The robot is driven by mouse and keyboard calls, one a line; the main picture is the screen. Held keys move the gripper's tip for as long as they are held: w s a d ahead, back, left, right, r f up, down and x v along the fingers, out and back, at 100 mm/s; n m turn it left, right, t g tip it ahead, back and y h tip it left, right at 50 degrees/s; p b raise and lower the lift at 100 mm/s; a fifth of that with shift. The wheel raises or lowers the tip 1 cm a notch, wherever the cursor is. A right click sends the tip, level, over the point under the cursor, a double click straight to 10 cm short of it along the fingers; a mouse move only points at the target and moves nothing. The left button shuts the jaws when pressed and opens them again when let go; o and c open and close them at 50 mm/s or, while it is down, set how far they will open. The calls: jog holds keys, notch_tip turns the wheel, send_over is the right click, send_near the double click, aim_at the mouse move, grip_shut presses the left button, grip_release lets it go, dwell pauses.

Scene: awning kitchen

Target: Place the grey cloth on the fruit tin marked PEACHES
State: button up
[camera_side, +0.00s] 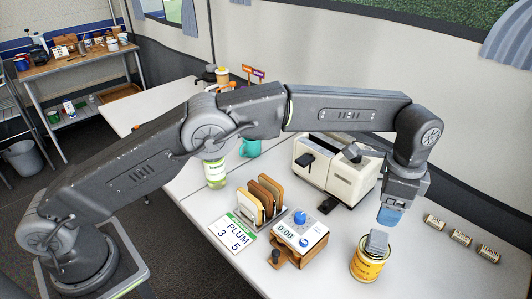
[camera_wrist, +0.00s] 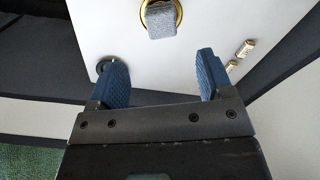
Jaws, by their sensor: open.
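The grey cloth (camera_side: 377,243) lies folded on top of a yellow tin (camera_side: 368,268) near the table's front right. The tin's label is too small to read for certain. In the wrist view, the grey cloth (camera_wrist: 162,20) covers part of the tin's lid, and the tin's gold rim (camera_wrist: 179,12) shows around it. My gripper (camera_side: 391,217) is above and behind the tin, apart from the cloth. In the wrist view, its two blue fingers (camera_wrist: 162,75) are spread with nothing between them.
A cream toaster (camera_side: 335,170) is behind. Several small labelled pieces (camera_side: 460,238) lie at right.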

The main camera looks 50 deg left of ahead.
jog(key=s+a+r+n+t, duration=0.1)
jog(key=s+a+r+n, duration=0.25)
jog(key=a+r, duration=0.5)
jog(key=s+a+r+n+t, duration=0.25)
jog(key=s+a+r, duration=0.25)
jog(key=a+r, duration=0.4)
jog(key=s+a+f+n+t, duration=0.1)
jog(key=s+a+f+n, duration=0.2)
jog(key=s+a, duration=0.3)
jog(key=s+a+f+n+t, duration=0.1)
jog(key=s+a+f+n, duration=0.2)
jog(key=s+a, duration=0.4)
jog(key=s+n, duration=0.1)
jog(key=s, duration=0.7)
jog(key=shift+n, duration=0.3)
